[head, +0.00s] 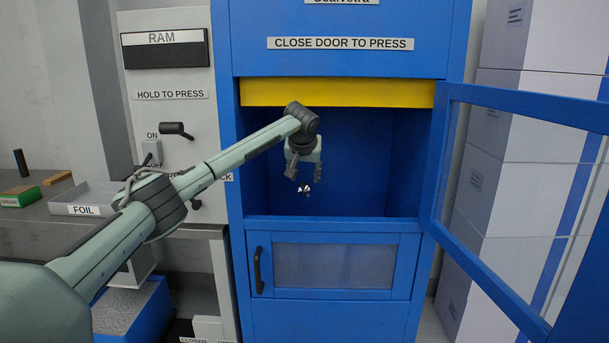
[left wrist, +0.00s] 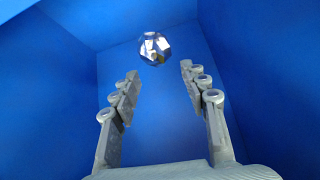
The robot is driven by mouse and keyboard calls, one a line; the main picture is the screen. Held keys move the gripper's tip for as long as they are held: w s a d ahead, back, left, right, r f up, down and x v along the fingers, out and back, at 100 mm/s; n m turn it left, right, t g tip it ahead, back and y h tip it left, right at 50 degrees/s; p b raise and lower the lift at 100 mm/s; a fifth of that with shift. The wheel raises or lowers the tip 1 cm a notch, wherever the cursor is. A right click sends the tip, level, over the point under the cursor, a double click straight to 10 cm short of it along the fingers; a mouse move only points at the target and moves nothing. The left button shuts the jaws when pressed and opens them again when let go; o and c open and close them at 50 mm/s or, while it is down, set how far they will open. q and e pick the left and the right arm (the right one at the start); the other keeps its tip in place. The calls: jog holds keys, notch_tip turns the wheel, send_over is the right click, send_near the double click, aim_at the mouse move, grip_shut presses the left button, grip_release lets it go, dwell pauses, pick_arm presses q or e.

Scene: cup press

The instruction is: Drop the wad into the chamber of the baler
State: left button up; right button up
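The wad (head: 305,190) is a small, shiny, crumpled silver ball inside the blue chamber (head: 375,150) of the baler, just below my left gripper (head: 304,175). In the left wrist view the wad (left wrist: 154,48) is beyond the fingertips and touches neither finger. My left gripper (left wrist: 158,75) is open and empty, its fingers spread wide and pointing into the chamber. I see nothing under the wad holding it up; the chamber floor is partly hidden behind the front sill (head: 335,224). My right gripper is not in view.
The glazed blue door (head: 530,115) stands open to the right. A yellow ram edge (head: 335,93) spans the top of the opening. On the left are a RAM panel (head: 165,52), a switch (head: 151,152), a lever (head: 177,130) and the FOIL tray (head: 88,205).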

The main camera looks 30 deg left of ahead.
pick_arm(q)
jog(key=shift+o, duration=1.1)
jog(key=shift+r, duration=0.1)
jog(key=v, duration=1.2)
